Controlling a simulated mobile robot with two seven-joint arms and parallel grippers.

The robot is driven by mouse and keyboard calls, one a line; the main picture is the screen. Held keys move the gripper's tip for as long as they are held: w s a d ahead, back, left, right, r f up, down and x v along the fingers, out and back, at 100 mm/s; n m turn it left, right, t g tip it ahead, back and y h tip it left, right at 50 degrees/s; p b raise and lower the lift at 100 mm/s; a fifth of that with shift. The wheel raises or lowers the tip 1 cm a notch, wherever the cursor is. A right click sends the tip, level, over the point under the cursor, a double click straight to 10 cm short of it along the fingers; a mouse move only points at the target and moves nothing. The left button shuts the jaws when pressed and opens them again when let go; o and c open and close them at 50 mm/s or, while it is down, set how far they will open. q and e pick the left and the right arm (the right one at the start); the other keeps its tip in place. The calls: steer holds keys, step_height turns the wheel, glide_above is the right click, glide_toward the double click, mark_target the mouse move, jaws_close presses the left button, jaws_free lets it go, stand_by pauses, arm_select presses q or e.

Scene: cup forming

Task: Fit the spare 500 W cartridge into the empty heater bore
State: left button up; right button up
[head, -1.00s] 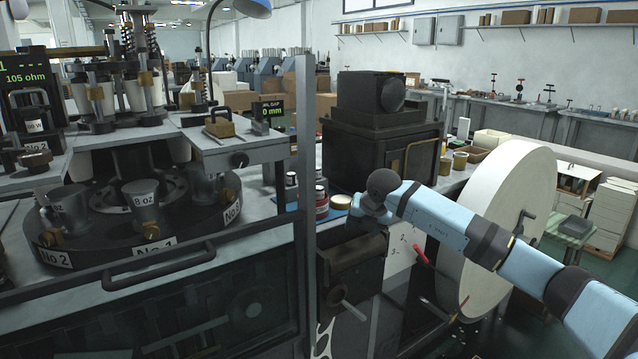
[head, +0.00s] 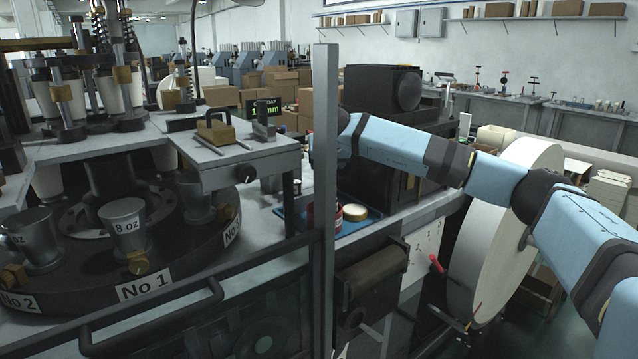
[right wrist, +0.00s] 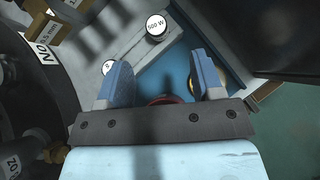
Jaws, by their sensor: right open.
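A round white label reading "500 W" (right wrist: 156,25) tops a short dark cylinder beyond my fingertips in the right wrist view. I take it for the spare cartridge, standing upright. A second round white label (right wrist: 108,66) is partly hidden by my left-hand finger. My right gripper (right wrist: 158,60) is open and empty, its two blue fingers wide apart above the blue tray (right wrist: 155,80), short of the "500 W" piece. In the head view that gripper is hidden behind the upright post. I cannot make out the empty heater bore. My left gripper is not in view.
The grey post (head: 326,150) stands before my right arm's end. A red can (head: 322,218) and a yellow-lidded tin (head: 355,212) stand on the tray. The turntable (head: 150,265) with metal cups is left; a dark cabinet (head: 380,95) is behind.

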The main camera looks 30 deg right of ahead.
steer(key=x, duration=0.9)
steer(key=shift+w+a+f, duration=0.15)
steer(key=shift+f, duration=0.15)
steer(key=c, duration=1)
